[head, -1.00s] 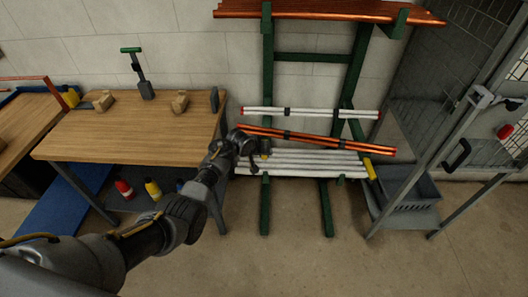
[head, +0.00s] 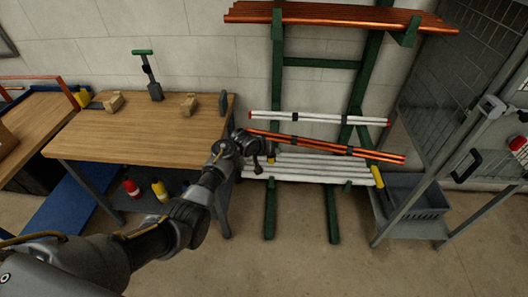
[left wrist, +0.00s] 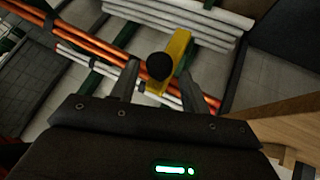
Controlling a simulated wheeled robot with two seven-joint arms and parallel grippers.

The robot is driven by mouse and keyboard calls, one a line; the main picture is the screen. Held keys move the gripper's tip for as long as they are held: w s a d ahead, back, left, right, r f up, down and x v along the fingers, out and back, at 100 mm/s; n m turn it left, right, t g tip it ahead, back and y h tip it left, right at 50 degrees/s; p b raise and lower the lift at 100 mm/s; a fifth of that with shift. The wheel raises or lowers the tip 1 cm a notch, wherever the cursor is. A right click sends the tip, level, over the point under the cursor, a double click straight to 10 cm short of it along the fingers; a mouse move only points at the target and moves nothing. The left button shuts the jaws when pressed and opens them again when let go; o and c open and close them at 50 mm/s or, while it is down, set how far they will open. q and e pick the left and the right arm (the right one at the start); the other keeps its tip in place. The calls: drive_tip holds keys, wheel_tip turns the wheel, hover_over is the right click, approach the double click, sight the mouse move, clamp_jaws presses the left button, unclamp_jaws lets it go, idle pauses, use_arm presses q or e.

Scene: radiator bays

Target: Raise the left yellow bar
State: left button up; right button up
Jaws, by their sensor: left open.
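The left yellow bar (left wrist: 180,45) shows in the left wrist view, with a round black knob (left wrist: 159,66) at its near end. In the head view only a small bit of it (head: 271,157) shows, at the left end of the white pipes, mostly behind my gripper. My left gripper (left wrist: 158,84) is open, its two fingers on either side of the knob and the bar's near end in the picture. I cannot tell whether they touch it. In the head view my left gripper (head: 263,148) is at the rack's left post. My right gripper is not in view.
The green rack (head: 332,215) holds white pipes (head: 320,168), copper pipes (head: 345,149) and thin red-ended white pipes (head: 330,119). A second yellow bar (head: 377,176) stands at the right end. A wooden workbench (head: 150,135) is left, a grey bin (head: 420,195) right.

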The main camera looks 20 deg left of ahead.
use_arm(q)
drive_tip(key=p+v, duration=0.1)
drive_tip(key=v, duration=0.8)
drive_tip(key=shift+s+d, duration=0.4)
drive_tip(key=shift+s, duration=0.1)
drive_tip(key=shift+f, duration=0.15)
